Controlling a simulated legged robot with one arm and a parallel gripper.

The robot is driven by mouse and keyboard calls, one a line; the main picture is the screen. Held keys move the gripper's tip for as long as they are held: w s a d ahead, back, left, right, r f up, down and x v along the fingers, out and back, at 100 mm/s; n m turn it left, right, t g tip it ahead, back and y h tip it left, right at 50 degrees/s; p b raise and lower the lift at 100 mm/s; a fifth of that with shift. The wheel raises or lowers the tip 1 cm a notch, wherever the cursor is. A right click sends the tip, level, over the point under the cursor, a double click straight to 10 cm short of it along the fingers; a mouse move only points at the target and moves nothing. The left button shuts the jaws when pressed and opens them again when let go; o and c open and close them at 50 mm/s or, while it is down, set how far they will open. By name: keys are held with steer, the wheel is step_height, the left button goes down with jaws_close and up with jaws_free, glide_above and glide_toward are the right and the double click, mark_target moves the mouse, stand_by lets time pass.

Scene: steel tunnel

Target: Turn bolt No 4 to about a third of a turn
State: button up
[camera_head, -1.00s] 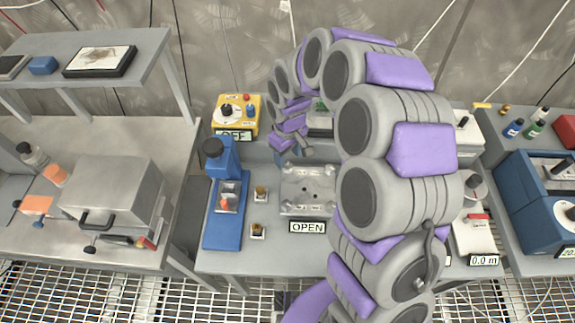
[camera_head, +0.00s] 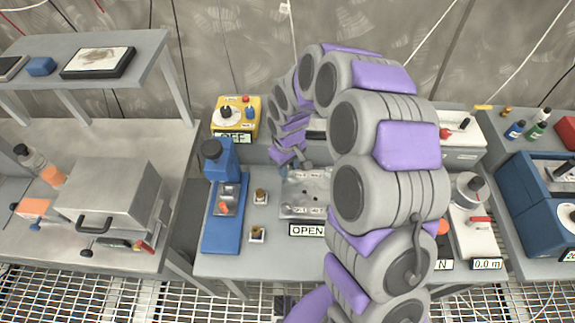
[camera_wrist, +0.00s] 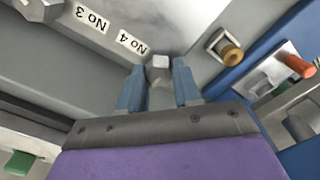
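Bolt No 4 (camera_wrist: 160,66) is a grey bolt head at the plate's edge, beside the "No 4" label (camera_wrist: 131,42) in the wrist view. My gripper (camera_wrist: 159,72) has two blue fingers standing apart, one on each side of the bolt head, with the head at the fingertips. A slim gap seems to show beside the head, so I see no firm grip. In the head view my gripper (camera_head: 304,168) is at the far edge of the grey bolt plate (camera_head: 298,208). My arm hides the plate's right part.
Bolt No 3's label (camera_wrist: 92,18) is close by. A blue device (camera_head: 224,215) and two small brass-topped parts (camera_head: 260,197) stand left of the plate. A yellow control box (camera_head: 236,117) reading OFF is behind. An "OPEN" sign (camera_head: 307,230) is at the plate's front.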

steer(key=c, duration=0.5)
steer(key=shift+m+p, duration=0.35)
steer(key=shift+m, duration=0.05)
steer(key=shift+d+m+p, duration=0.1)
steer(key=shift+m+p, duration=0.7)
steer(key=shift+m, duration=0.2)
steer(key=m+p, duration=0.1)
steer(key=m, duration=0.1)
steer(key=shift+r+m+p, duration=0.1)
steer(key=shift+m+p, duration=0.3)
steer(key=m+p, duration=0.3)
steer(key=m, duration=0.3)
steer(key=shift+p, duration=0.35)
steer(key=m+p, duration=0.3)
steer(key=m, duration=0.3)
steer(key=shift+m+p, duration=0.3)
steer(key=m+p, duration=0.3)
steer(key=m, duration=0.3)
steer(key=shift+w, duration=0.1)
